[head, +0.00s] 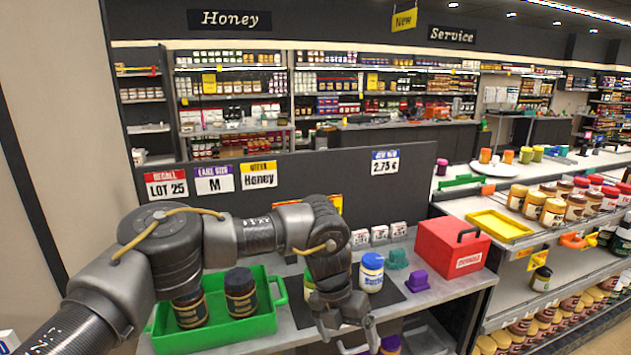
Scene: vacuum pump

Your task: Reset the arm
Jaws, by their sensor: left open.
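My left arm (165,235) comes in from the left and bends down over the grey counter. Its gripper (348,336) points downward near the counter's front edge, with its fingers apart and nothing seen between them. My right gripper is not in view.
A green tray (262,325) with two dark jars stands left of the gripper. A purple item (417,281), a green item (397,259) and a red box (450,250) stand to the right. A dark panel (330,180) rises behind. Shelves of jars are at far right.

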